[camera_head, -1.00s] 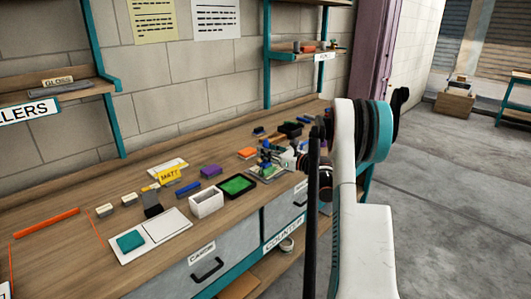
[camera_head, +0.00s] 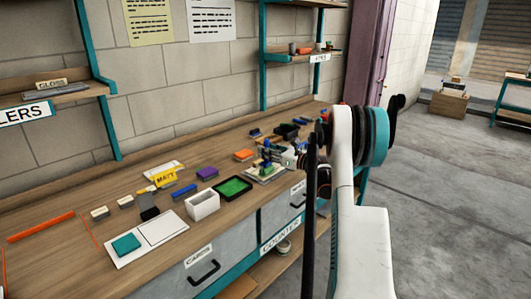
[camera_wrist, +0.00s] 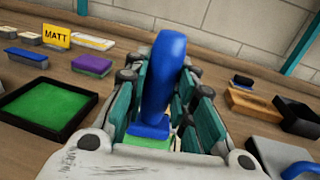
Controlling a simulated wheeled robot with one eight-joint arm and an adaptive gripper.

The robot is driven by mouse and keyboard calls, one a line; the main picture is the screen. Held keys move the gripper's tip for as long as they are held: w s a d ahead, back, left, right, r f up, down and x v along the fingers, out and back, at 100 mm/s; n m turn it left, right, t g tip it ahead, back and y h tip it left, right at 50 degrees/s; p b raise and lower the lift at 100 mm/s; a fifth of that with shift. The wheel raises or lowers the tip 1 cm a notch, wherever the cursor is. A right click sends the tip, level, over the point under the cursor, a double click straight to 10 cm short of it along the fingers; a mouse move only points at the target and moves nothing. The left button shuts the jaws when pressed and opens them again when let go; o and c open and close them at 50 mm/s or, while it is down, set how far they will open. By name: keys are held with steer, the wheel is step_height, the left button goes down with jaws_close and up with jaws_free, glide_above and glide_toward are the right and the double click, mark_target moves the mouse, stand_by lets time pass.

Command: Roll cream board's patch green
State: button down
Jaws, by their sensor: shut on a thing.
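My gripper (camera_head: 268,158) is shut on a blue-handled tool (camera_wrist: 165,75), which stands upright between the teal finger pads in the wrist view. Below the handle is a green surface (camera_wrist: 150,142), with a little cream beside it; the fingers hide most of it. In the head view a pale board (camera_head: 264,176) lies under my gripper, mostly covered. I cannot tell whether the tool touches it. A black tray filled with green (camera_head: 233,187) lies just left of my gripper and also shows in the wrist view (camera_wrist: 45,108).
A white box (camera_head: 202,206), a yellow MATT sign (camera_head: 165,178), blue and purple blocks (camera_head: 207,173) stand left of the tray. A white panel with a teal square (camera_head: 126,244) lies further left. An orange block (camera_head: 243,155) and black trays are behind.

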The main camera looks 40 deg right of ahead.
steer(key=shift+d, duration=0.55)
steer(key=shift+w+d, duration=0.1)
steer(key=shift+d, duration=0.85)
steer(key=shift+a, duration=0.1)
steer(key=shift+a, duration=0.95)
steer(key=shift+a, duration=0.1)
steer(key=shift+a+b, duration=0.35)
steer(key=shift+a, duration=0.55)
